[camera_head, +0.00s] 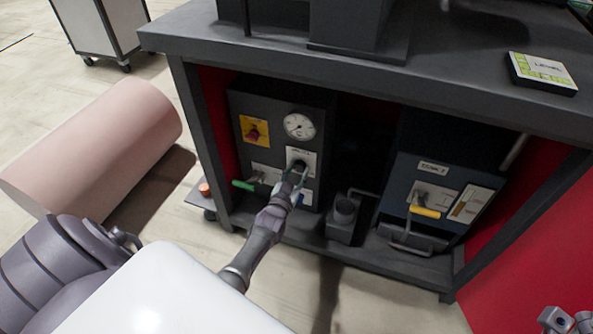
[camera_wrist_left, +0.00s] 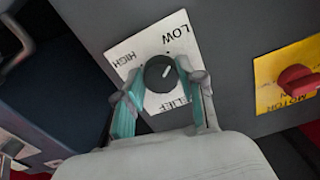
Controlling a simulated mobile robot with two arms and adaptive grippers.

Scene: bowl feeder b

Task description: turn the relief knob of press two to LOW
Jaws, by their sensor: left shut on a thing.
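The relief knob (camera_wrist_left: 157,75) is a round black knob on a white plate (camera_wrist_left: 178,22) marked LOW, HIGH and RELIEF, on a grey panel. In the wrist view LOW is above the knob and HIGH to its left. A short pale line on the knob slants to the upper right, nearer LOW than HIGH. My left gripper (camera_wrist_left: 158,85) is shut on the knob, one teal-padded finger on each side. In the head view my left gripper (camera_head: 294,180) reaches the same panel, below the gauge. Part of my right gripper (camera_head: 566,320) shows at the lower right corner, its jaws unclear.
A round gauge (camera_head: 299,126) and a red switch on a yellow plate (camera_head: 254,131) are on the same panel. A green-handled lever (camera_head: 243,185) sticks out lower left. A blue unit with a yellow handle (camera_head: 425,211) stands right. The dark bench top (camera_head: 450,85) overhangs the panel.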

